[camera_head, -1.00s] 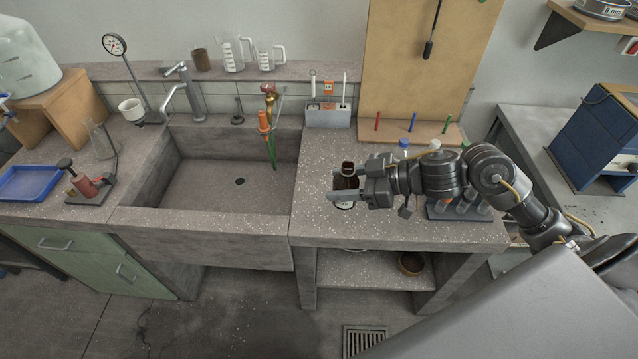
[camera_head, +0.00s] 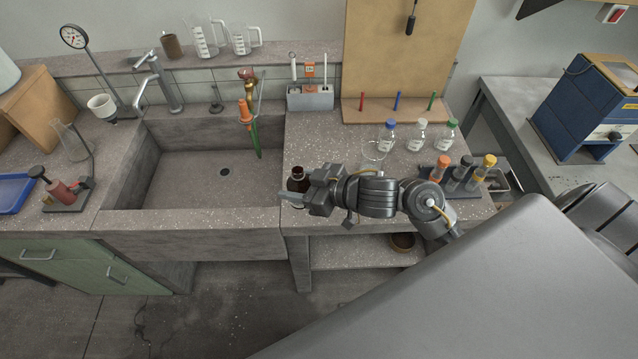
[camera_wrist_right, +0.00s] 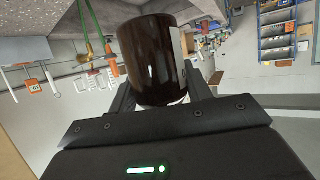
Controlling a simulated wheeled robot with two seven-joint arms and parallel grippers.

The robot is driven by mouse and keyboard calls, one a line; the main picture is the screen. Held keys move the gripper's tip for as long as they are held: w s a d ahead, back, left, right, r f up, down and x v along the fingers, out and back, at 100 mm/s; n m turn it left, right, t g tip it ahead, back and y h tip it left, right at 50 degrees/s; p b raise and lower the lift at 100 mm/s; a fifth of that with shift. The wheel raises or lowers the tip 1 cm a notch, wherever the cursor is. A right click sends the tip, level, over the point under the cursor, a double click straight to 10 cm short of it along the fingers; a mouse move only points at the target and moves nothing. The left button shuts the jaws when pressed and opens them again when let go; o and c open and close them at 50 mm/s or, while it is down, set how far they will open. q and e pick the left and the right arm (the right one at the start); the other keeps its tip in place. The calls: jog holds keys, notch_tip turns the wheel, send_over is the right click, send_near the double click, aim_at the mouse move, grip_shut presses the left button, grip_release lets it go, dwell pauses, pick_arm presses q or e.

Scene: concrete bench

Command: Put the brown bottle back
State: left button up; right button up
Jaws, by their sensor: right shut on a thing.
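The brown bottle (camera_head: 297,174) is dark, with an open neck and a pale label, and stands upright at the bench's left part, close to the sink's right edge. My right gripper (camera_head: 300,194) is shut on it and hides part of its body. In the right wrist view the bottle (camera_wrist_right: 152,60) fills the space between my fingers. I cannot tell whether its base touches the bench (camera_head: 318,153). My left gripper is out of view.
The sink (camera_head: 190,185) lies left of the bottle. Bottles with blue (camera_head: 387,139), white (camera_head: 418,136) and green (camera_head: 446,136) caps stand right of a glass beaker (camera_head: 374,150). A vial rack (camera_head: 455,186) is at the right. A pegged board (camera_head: 405,108) stands behind.

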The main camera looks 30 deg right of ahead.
jog(key=w+d+f+p, duration=0.1)
jog(key=w+d+f, duration=0.8)
jog(key=shift+w+d+f, duration=0.3)
jog(key=shift+d+f, duration=0.05)
jog(key=shift+d, duration=0.05)
notch_tip(320, 180, down, 3)
jog(key=shift+w+r+p, duration=0.1)
jog(key=shift+p, duration=0.5)
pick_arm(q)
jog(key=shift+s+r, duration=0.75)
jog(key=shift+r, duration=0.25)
pick_arm(e)
jog(key=shift+f, duration=0.2)
jog(key=shift+f, duration=0.1)
jog(key=shift+f, duration=0.15)
jog(key=o, duration=1.1)
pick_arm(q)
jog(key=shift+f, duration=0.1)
pick_arm(e)
jog(key=shift+o, duration=0.2)
